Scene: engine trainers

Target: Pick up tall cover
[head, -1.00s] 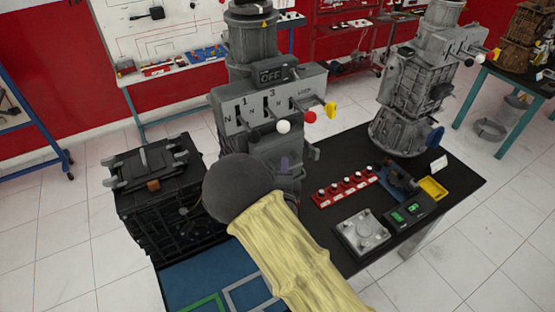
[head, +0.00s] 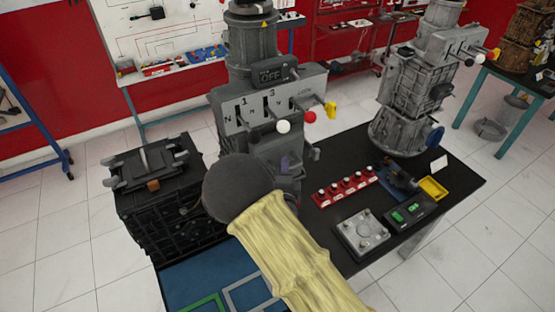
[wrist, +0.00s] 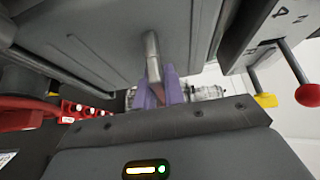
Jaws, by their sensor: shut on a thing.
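In the wrist view, a metal rod-like handle (wrist: 152,62) stands out from a large grey panel (wrist: 90,25) that has a slot in it. This panel looks like the tall cover, though I cannot tell for sure. The purple fingers of my gripper (wrist: 156,92) are closed around the handle. In the head view, a purple finger of my gripper (head: 285,163) shows against the grey gearbox trainer (head: 262,140), below its lever panel. My arm hides most of the gripper and the lower part of the trainer there.
Lever knobs, white (head: 283,126), red (head: 309,117) and yellow (head: 330,110), stick out near my gripper. A black crate-like unit (head: 165,205) stands left. A red button block (head: 345,187), a grey plate (head: 362,233) and a second trainer (head: 405,105) stand on the black table (head: 455,180).

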